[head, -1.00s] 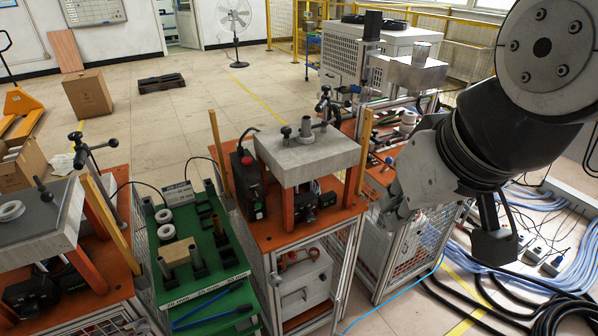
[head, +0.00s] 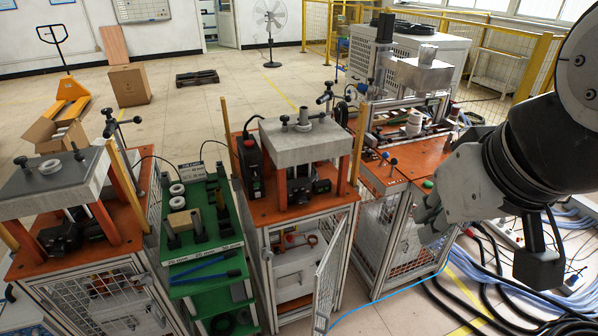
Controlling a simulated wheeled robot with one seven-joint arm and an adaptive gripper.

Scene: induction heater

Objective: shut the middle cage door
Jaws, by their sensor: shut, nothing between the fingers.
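The middle cage is the lower part of the orange-topped heater station (head: 262,206) at the centre of the head view. Its mesh door (head: 328,275) stands open, swung outward at the right side of the opening. Through the opening I see a light box (head: 300,262) and a copper-coloured part above it. My gripper (head: 428,218) hangs to the right of and above the door, in front of the right-hand station. It is apart from the door, shut and empty. Its fingertips are small and partly hidden against the mesh behind.
A green rack (head: 205,247) and a left station (head: 90,262) stand left of the middle cage. A right station (head: 400,185) stands behind my gripper. Black and blue cables (head: 480,280) cover the floor at the right. A blue hose crosses the floor near the door.

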